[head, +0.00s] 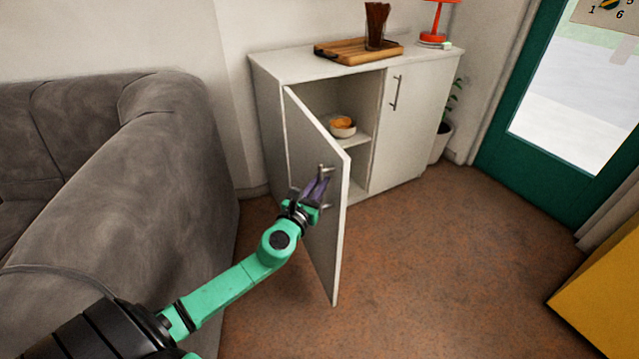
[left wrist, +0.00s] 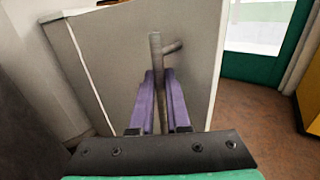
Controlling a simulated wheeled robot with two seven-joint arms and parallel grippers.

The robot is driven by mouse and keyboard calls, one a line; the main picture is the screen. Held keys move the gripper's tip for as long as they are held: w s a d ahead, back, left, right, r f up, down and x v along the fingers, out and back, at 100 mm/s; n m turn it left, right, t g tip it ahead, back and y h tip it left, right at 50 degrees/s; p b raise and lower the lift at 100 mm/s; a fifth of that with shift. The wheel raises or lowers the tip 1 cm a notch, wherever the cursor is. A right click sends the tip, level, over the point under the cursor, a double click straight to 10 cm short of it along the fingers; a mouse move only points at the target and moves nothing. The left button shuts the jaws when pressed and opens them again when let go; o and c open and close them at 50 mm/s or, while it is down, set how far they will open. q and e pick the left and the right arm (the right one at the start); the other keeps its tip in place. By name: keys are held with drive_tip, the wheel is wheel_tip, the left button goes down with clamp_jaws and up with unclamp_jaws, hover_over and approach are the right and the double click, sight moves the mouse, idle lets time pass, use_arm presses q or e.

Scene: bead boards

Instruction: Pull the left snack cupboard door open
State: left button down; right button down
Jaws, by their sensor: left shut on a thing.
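The left door (head: 318,225) of the white snack cupboard (head: 262,95) stands well open, swung out toward me. Its metal bar handle (head: 321,172) is on the door's outer face near the free edge. My left gripper (head: 318,188) has purple fingers and is shut on this handle. In the left wrist view the handle (left wrist: 155,50) runs between the two fingers (left wrist: 159,95), and the door (left wrist: 120,60) fills the middle. The right door (head: 395,125) is closed, with its own bar handle (head: 395,92). My right gripper is not in view.
Inside the cupboard a bowl with orange contents (head: 342,127) sits on a shelf. A wooden tray (head: 340,50), a glass of brown sticks (head: 376,27) and a red lamp (head: 436,30) stand on top. A grey sofa (head: 150,170) is left of the door. The brown floor (head: 440,260) at right is clear.

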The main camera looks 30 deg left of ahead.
use_arm(q)
drive_tip(key=shift+a, duration=0.1)
drive_tip(key=c, duration=0.9)
unclamp_jaws()
drive_tip(key=s, duration=0.4)
drive_tip(key=s+d+b, duration=0.1)
drive_tip(key=s, duration=0.4)
drive_tip(key=s+b, duration=0.1)
drive_tip(key=s, duration=0.4)
drive_tip(key=shift+s+d, duration=0.2)
drive_tip(key=shift+d, duration=0.05)
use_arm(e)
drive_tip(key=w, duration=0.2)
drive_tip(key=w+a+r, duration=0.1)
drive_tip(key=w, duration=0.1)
use_arm(q)
drive_tip(key=shift+f, duration=0.1)
